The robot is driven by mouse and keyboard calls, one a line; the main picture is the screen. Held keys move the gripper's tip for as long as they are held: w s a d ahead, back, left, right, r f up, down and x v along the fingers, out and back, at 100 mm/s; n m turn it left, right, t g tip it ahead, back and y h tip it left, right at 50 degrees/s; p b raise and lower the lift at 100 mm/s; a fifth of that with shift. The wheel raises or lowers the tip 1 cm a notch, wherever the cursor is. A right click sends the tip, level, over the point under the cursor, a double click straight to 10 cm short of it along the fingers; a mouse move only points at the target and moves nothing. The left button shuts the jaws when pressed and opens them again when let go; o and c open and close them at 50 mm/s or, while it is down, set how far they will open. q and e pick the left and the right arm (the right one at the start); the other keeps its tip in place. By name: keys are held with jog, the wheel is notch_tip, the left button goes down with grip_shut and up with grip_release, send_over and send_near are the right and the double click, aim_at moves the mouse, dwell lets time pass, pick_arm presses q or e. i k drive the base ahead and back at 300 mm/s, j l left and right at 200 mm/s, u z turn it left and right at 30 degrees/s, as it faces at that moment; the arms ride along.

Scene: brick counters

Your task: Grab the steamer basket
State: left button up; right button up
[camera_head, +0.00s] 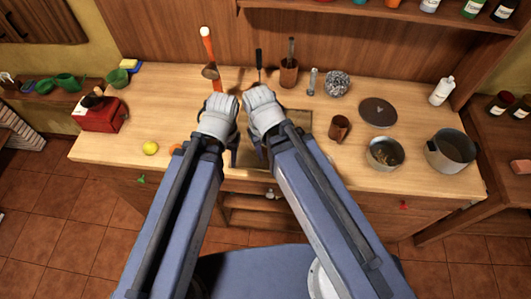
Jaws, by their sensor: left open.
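A round silver thing with a speckled, perforated-looking surface (337,84) stands at the back of the wooden counter, right of centre. It looks most like the steamer basket, but it is small in view.
On the right are a copper cup (339,128), a dark round lid (378,111), a metal pan (384,154) and a large pot (450,151). A utensil holder (289,73) stands at the back. A lemon (150,148) and red box (98,115) are left.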

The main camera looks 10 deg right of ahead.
aim_at(388, 145)
jog(key=l+z, duration=0.15)
jog(key=z, duration=0.35)
jog(key=i+l+z, duration=0.1)
jog(key=z, duration=0.35)
jog(key=l+z, duration=0.15)
jog(key=z, duration=0.35)
jog(key=i+j, duration=0.05)
